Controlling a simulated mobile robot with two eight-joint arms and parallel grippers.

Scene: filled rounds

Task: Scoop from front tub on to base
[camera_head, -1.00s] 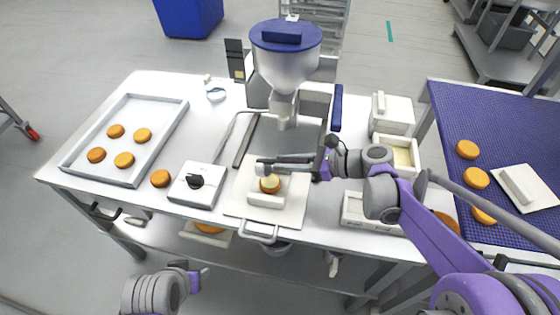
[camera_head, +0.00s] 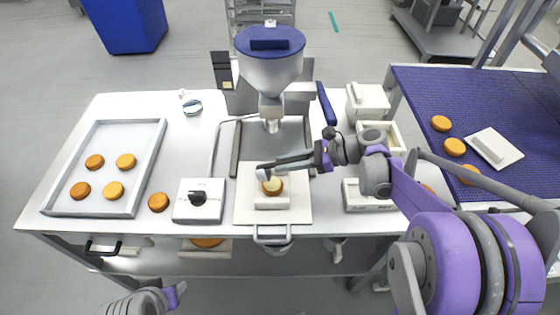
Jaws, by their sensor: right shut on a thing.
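My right gripper (camera_head: 322,156) is shut on a grey scoop (camera_head: 265,172), whose head is at the base, just over its back left edge. The base is an orange-brown round (camera_head: 273,187) on a white block (camera_head: 271,202) on the board. Its top looks pale and cream, partly hidden by the scoop; whether they touch I cannot tell. The front tub (camera_head: 356,197) is white and stands right of the board, its inside partly hidden by my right arm. My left gripper (camera_head: 175,295) is at the bottom left, mostly out of frame; its jaws are unclear.
A white tub (camera_head: 395,150) with cream contents stands behind the front tub. A blue-topped hopper (camera_head: 270,62) rises behind the board (camera_head: 297,212). A tray (camera_head: 133,193) of several rounds is at left, beside a white dial box (camera_head: 213,211). A blue mesh belt (camera_head: 470,95) is at right.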

